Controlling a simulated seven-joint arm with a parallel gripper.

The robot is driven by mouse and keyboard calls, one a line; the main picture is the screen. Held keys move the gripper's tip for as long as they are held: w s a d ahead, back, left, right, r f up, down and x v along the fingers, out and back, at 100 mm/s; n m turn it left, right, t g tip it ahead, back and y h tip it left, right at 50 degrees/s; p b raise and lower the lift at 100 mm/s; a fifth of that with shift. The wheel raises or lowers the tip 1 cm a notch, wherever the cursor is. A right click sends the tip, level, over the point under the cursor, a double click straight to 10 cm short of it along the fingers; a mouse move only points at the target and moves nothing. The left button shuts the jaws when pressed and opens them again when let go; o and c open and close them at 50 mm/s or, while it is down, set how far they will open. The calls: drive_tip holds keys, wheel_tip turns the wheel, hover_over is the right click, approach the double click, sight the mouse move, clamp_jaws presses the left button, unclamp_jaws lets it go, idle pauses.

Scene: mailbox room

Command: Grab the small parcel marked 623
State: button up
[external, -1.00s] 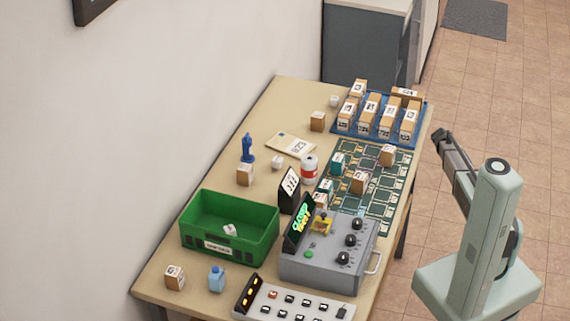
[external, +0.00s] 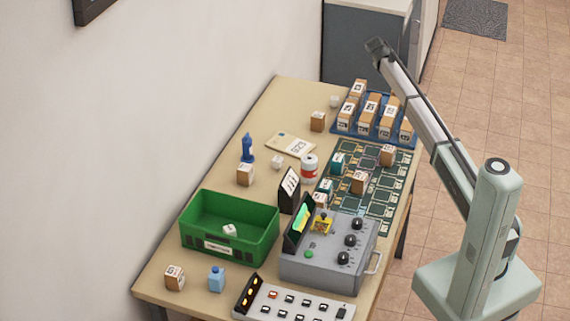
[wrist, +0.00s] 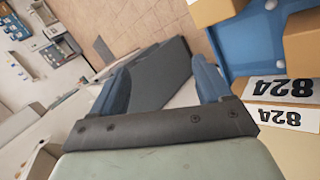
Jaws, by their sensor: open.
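My gripper (external: 377,46) is raised above and behind the far end of the table, near the blue rack. In the wrist view its two blue fingers (wrist: 163,85) are apart with nothing held between them. Several small brown parcels (external: 366,108) with white labels stand in the blue rack (external: 343,130). One parcel (wrist: 301,45) in the wrist view has a label reading 824, upside down. A flat cream envelope (external: 291,145) lies on the table with a number that looks like 623. I cannot read 623 on any small parcel; most labels are too small.
A dark green gridded mat (external: 385,200) holds several small boxes. A green crate (external: 228,245), a grey control box (external: 322,277) and a switch panel (external: 290,304) fill the near end. A blue bottle (external: 248,148) and red-white can (external: 309,167) stand mid-table.

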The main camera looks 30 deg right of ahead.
sight(318, 114)
drive_tip(key=a+y, duration=0.1)
drive_tip(key=a, duration=0.3)
drive_tip(key=a+r+n+y, duration=0.1)
drive_tip(key=a, duration=0.4)
drive_tip(key=a+y, duration=0.1)
drive_tip(key=a, duration=0.4)
drive_tip(key=shift+w+a+r+n, duration=0.15)
drive_tip(key=shift+w+r+n, duration=0.2)
drive_tip(key=shift+w+n, duration=0.05)
drive_tip(key=s+a+r+n+g+y, duration=0.1)
drive_tip(key=s+a+y, duration=0.25)
drive_tip(key=a, duration=0.65)
drive_tip(key=s+a+n+g+y, duration=0.15)
drive_tip(key=s+a, duration=0.35)
drive_tip(key=a, duration=0.6)
drive_tip(key=shift+y, duration=0.3)
drive_tip(key=f, duration=0.4)
drive_tip(key=a+f, duration=0.1)
drive_tip(key=f, duration=0.4)
drive_tip(key=w+f, duration=0.1)
drive_tip(key=f, duration=0.3)
drive_tip(key=shift+a+f, duration=0.15)
drive_tip(key=shift+f, duration=0.1)
drive_tip(key=c, duration=1.1)
